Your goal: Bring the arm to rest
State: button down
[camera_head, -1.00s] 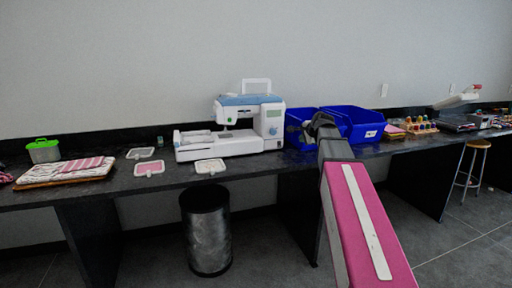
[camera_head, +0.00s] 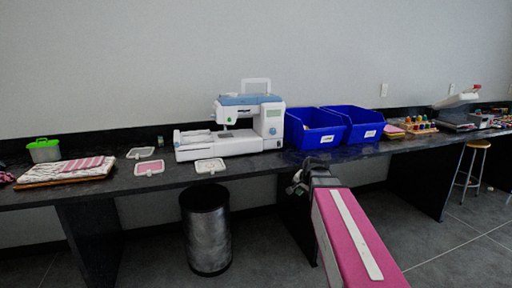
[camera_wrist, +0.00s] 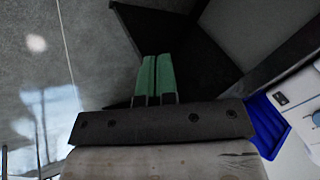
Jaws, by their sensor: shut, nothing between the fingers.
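My gripper shows in the wrist view (camera_wrist: 154,78), its two green fingers side by side and closed, with nothing held between them. They are over the dark floor and the table's dark leg panel. In the head view my pink arm (camera_head: 350,235) reaches forward from the lower right. The gripper end (camera_head: 298,184) is small and dark there, just in front of the table's edge and below the blue bins; its fingers cannot be made out in that view.
The long dark table (camera_head: 250,178) runs across the view. It bears a sewing machine (camera_head: 240,125), two blue bins (camera_head: 318,137), a folded cloth stack (camera_head: 70,170) and a green-lidded container (camera_head: 44,152). A metal bin (camera_head: 206,230) and a stool (camera_head: 470,170) stand on the floor.

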jog(key=s+f+n+g+h, duration=0.2)
jog(key=s+f+n+g, duration=0.3)
jog(key=s+f, duration=1.2)
jog(key=s+n, duration=0.1)
jog(key=n, duration=0.2)
jog(key=shift+s+a+f, duration=0.15)
jog(key=shift+s+a, duration=0.1)
jog(key=shift+a, duration=0.05)
